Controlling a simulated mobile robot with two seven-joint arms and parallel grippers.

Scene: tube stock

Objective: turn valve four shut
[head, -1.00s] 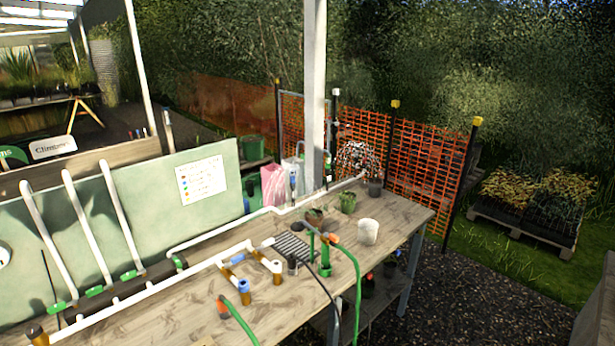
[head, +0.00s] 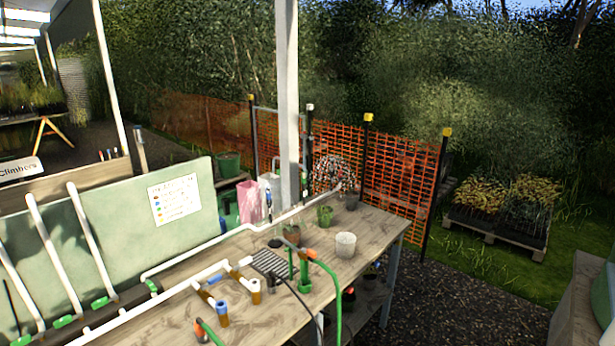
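White pipework (head: 150,311) runs along the wooden bench. Green fittings (head: 99,303) sit at the feet of several white upright pipes (head: 91,236) at the left. A blue fitting (head: 217,279) sits on a short branch of the pipework, near brown-ended stubs (head: 222,315). I cannot tell which part, if any, is valve four, or whether it is open or shut. A white sheet with coloured dots (head: 175,199) is on the pale green board; its writing is too small to read. Neither of my grippers is in view.
The wooden bench (head: 375,232) also holds a white pot (head: 345,245), a potted plant (head: 324,215), a dark grate (head: 270,263) and a green hose (head: 338,290) with orange connector. A white post (head: 288,100) stands behind. Dark gravel (head: 450,285) lies open at the right.

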